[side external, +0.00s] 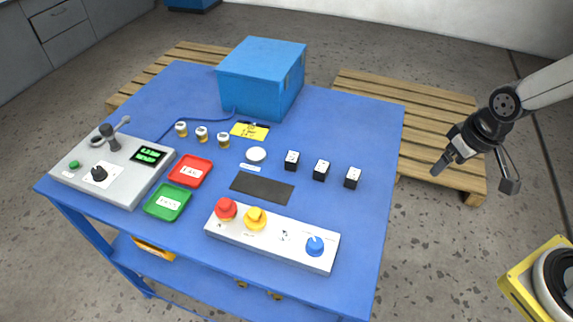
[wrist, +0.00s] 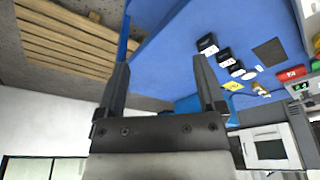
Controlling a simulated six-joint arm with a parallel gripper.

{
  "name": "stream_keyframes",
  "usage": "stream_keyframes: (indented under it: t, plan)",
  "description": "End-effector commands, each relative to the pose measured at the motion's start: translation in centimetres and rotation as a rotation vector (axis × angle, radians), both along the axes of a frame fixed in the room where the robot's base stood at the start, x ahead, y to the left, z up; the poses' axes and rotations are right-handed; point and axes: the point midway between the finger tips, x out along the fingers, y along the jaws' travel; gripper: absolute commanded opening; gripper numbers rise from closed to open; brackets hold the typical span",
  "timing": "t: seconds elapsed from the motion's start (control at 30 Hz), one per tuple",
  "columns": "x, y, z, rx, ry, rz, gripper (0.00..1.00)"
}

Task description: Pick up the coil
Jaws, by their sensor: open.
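Three small black blocks with white labels stand in a row on the right half of the blue table: the left block (side external: 292,160), the middle block (side external: 321,170) and the right block (side external: 353,177). Several small gold-and-white cylinders (side external: 202,134) stand further left. I cannot tell which of these is the coil. My gripper (side external: 475,177) is open and empty, off the table's right side, apart from all of them. In the wrist view, its spread fingers (wrist: 160,65) show with the black blocks (wrist: 223,55) beyond the right finger.
The blue table (side external: 372,125) holds a blue box (side external: 258,72), a yellow card (side external: 250,131), a white disc (side external: 256,154), a dark mat (side external: 262,187), red (side external: 190,171) and green (side external: 167,202) trays, a grey console (side external: 110,172) and a button panel (side external: 270,240). The table's right edge is clear.

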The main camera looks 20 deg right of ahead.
Motion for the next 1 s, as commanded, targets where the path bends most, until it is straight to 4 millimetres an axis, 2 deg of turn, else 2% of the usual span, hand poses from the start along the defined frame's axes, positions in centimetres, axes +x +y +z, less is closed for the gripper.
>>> stream_keyframes:
  t: [0.3, 0.47, 0.67, 1.0]
  plan:
    - [0.1, 0.1, 0.0, 0.004, 0.000, -0.010, 1.00]
    - [0.6, 0.5, -0.2, 0.042, 0.002, -0.098, 1.00]
    - [2.3, 1.7, -1.0, 0.159, 0.018, -0.390, 1.00]
    - [6.6, 4.7, -3.2, 0.428, 0.090, -1.139, 1.00]
